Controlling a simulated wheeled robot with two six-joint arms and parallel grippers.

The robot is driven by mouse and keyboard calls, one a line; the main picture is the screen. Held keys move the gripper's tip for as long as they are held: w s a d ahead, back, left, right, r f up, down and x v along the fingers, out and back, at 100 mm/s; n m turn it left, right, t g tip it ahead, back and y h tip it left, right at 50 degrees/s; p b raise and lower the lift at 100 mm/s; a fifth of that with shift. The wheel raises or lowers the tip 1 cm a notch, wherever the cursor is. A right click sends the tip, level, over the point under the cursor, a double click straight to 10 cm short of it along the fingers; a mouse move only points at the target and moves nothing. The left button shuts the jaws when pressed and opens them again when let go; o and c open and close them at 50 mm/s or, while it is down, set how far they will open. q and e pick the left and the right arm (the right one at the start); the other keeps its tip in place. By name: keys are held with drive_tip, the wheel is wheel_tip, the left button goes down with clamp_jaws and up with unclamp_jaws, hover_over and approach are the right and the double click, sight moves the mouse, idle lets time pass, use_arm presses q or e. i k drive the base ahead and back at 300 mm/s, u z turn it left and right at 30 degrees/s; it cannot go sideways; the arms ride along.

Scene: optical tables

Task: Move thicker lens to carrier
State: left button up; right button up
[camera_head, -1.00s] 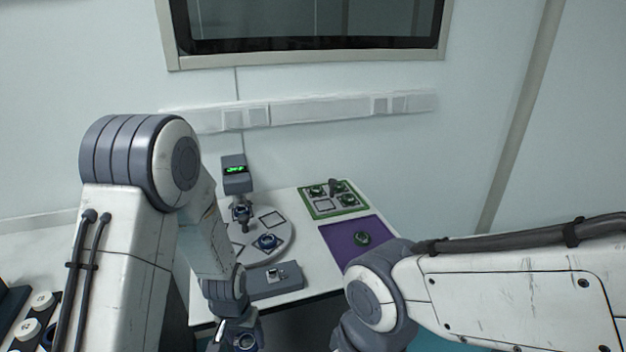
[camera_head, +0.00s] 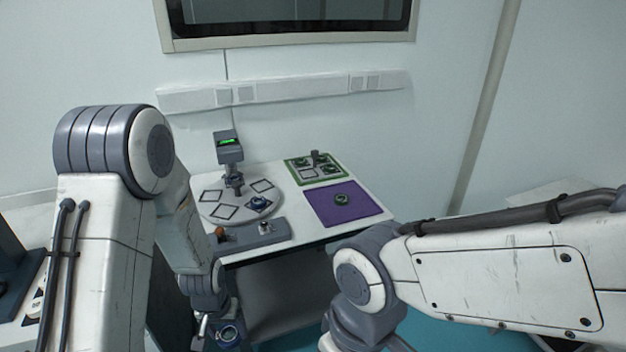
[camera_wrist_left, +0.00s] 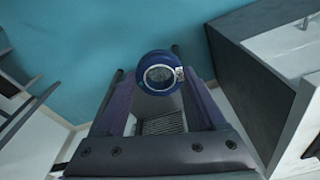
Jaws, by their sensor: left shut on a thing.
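My left gripper (camera_wrist_left: 158,88) is shut on a blue-rimmed round lens (camera_wrist_left: 161,74). In the head view that lens (camera_head: 229,334) is low in the picture, below and in front of the table's near edge. Another blue-rimmed lens (camera_head: 259,203) lies on the round grey plate (camera_head: 212,211), which has several square outlines. A dark green-rimmed round piece (camera_head: 342,199) lies on the purple mat (camera_head: 322,209). A green-edged tray (camera_head: 291,168) behind the mat holds several small round pieces. I cannot tell which of these is the carrier. My right gripper is out of view.
The white table (camera_head: 267,170) carries a device with a green display (camera_head: 229,148) behind the plate. A grey box (camera_head: 250,236) with an orange knob lies along the front edge. My right arm covers the lower right. Teal floor is open below the table.

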sight(308, 174)
drive_tip(key=z, duration=1.2)
drive_tip(key=i, duration=0.95)
drive_tip(key=u, duration=0.8)
